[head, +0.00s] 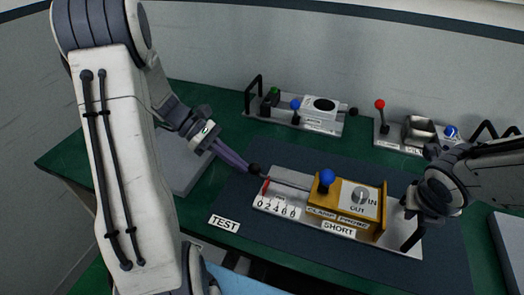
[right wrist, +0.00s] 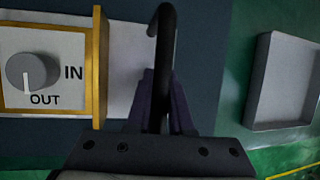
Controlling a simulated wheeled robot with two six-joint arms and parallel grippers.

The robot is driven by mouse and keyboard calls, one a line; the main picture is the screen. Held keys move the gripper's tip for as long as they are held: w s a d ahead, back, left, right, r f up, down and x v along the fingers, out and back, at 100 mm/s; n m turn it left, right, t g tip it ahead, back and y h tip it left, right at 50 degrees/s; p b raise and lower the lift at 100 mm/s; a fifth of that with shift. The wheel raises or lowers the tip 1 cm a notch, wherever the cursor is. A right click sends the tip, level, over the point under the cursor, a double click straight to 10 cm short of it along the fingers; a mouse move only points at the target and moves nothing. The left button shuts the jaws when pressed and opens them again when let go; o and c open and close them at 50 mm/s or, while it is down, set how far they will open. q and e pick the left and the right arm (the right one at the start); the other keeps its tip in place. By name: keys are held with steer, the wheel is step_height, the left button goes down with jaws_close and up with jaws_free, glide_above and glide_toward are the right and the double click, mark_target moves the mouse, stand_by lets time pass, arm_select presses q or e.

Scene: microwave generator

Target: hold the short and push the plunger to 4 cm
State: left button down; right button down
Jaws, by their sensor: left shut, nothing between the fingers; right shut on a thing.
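The short is a yellow box (head: 328,203) with a blue ball knob (head: 327,176), on a white base plate labelled SHORT. Its grey dial (right wrist: 33,74) points down at OUT in the right wrist view. The plunger rod (head: 288,182) runs left from the box to a black ball end (head: 254,169). A red pointer (head: 265,187) stands near the 0 end of the scale (head: 278,209). My left gripper (head: 245,168) is shut and empty, its tips at the black ball; contact is unclear. My right gripper (right wrist: 162,105) is shut on the black handle (right wrist: 165,35) at the plate's right end.
The short lies on a dark mat (head: 300,246) beside a TEST label (head: 224,223). Two other devices stand behind it, one with a black disc (head: 324,104) and one with a red knob (head: 380,104). A grey tray (right wrist: 284,80) lies right of the handle.

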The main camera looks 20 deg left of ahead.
mark_target(253, 167)
arm_select(q)
steer(key=shift+d, duration=0.65)
arm_select(e)
steer(key=shift+s+f, duration=0.2)
arm_select(q)
steer(key=shift+d, duration=1.3)
steer(key=shift+a+r, duration=1.3)
steer(key=shift+r, duration=0.15)
steer(key=v, duration=0.8)
